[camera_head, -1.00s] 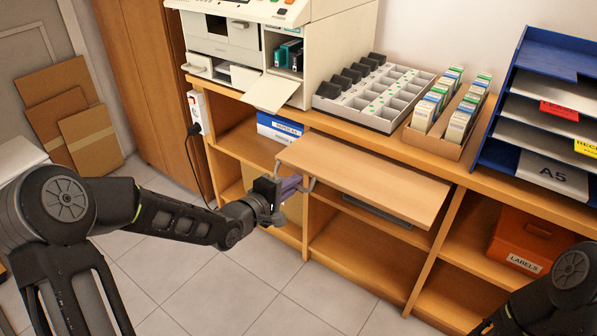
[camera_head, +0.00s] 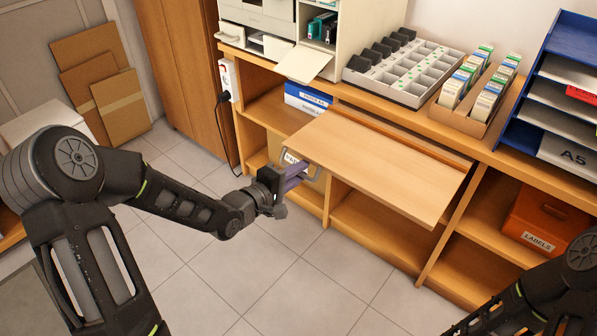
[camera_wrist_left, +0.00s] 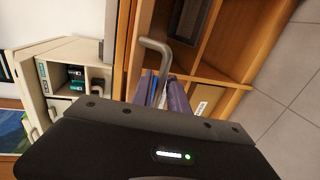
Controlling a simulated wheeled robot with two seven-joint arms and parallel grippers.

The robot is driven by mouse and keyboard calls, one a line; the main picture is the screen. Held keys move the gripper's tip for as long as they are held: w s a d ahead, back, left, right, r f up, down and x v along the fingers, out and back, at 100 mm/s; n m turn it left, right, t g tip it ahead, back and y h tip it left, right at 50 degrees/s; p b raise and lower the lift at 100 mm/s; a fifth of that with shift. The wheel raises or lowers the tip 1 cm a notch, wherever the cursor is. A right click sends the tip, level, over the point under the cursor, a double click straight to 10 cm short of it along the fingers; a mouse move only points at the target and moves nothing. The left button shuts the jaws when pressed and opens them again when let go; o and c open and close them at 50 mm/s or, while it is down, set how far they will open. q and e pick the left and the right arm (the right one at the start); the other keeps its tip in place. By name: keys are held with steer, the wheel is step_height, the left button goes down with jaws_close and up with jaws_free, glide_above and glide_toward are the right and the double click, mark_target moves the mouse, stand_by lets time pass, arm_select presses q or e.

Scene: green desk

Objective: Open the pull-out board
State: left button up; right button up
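The pull-out board (camera_head: 385,165) is a light wood panel that juts well out of the shelf unit, just below its top. A grey bar handle (camera_head: 318,168) sits at its left front end; the handle also shows in the left wrist view (camera_wrist_left: 154,44). My left gripper (camera_head: 300,174) is at this handle, with its purple fingers closed around the bar. The fingers show in the left wrist view (camera_wrist_left: 165,92), partly hidden by the gripper body. My right gripper is out of view; only part of the right arm shows at the lower right.
The desk top holds a grey compartment tray (camera_head: 405,72), a cardboard box of cards (camera_head: 463,120), a white machine (camera_head: 345,45) and a blue paper rack (camera_head: 527,85). An orange labels box (camera_head: 545,222) sits in the right shelf. The tiled floor (camera_head: 290,290) in front is clear.

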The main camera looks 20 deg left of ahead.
arm_select(q)
steer(key=p+v, duration=0.2)
steer(key=v, duration=0.5)
steer(key=shift+s, duration=0.4)
steer(key=shift+a, duration=0.1)
